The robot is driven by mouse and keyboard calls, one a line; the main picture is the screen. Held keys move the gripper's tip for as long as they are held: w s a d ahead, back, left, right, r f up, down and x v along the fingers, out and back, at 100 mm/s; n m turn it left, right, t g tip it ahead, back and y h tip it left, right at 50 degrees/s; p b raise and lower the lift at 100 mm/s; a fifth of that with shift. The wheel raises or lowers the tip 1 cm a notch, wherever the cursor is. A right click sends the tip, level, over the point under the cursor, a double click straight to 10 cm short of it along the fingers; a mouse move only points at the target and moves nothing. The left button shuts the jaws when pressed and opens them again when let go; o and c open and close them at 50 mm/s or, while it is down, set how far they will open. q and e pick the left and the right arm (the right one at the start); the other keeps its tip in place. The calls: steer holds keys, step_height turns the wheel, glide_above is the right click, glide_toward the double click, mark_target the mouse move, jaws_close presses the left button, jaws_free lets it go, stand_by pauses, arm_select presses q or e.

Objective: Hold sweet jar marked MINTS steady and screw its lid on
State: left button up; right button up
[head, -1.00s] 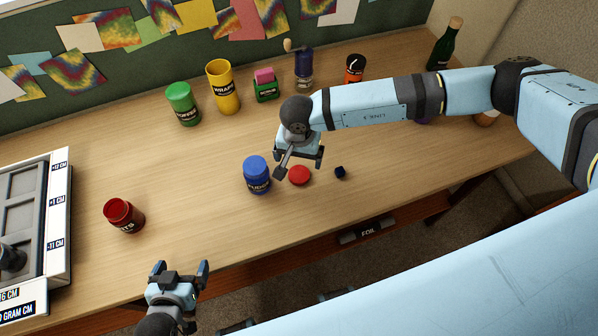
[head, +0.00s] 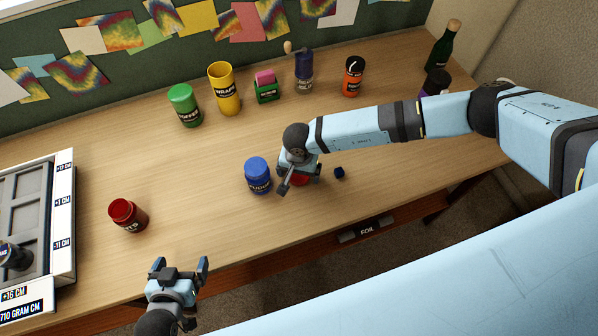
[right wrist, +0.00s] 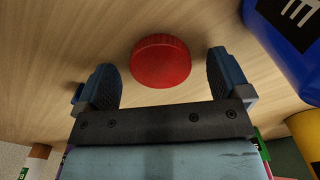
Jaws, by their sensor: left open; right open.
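The red jar (head: 128,216), its label partly hidden and ending in "TS", stands upright without a lid at the left of the table. A round red lid (head: 300,181) lies flat on the table right of the blue jar; it also shows in the right wrist view (right wrist: 161,62). My right gripper (head: 301,177) is open, low over the lid, and partly hides it in the head view. In the right wrist view the lid lies between the spread fingers, apart from both. My left gripper (head: 181,265) is open and empty by the front edge, below the red jar.
A blue jar (head: 257,176) stands close left of my right gripper. A small dark cube (head: 339,173) lies to its right. Several containers stand along the back. A grey tray (head: 62,215) is at far left. Table between the red and blue jars is clear.

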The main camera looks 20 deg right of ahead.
steer(key=shift+f, duration=0.2)
arm_select(q)
steer(key=shift+a, duration=0.1)
steer(key=shift+f, duration=0.1)
arm_select(e)
steer(key=shift+c, duration=0.3)
arm_select(q)
steer(key=shift+s, duration=0.1)
arm_select(e)
steer(key=c, duration=0.9)
arm_select(q)
steer(key=f+b, duration=0.2)
steer(key=b, duration=0.1)
steer(key=shift+d+f, duration=0.2)
steer(key=shift+f, duration=0.2)
arm_select(e)
step_height(320, 180, up, 20)
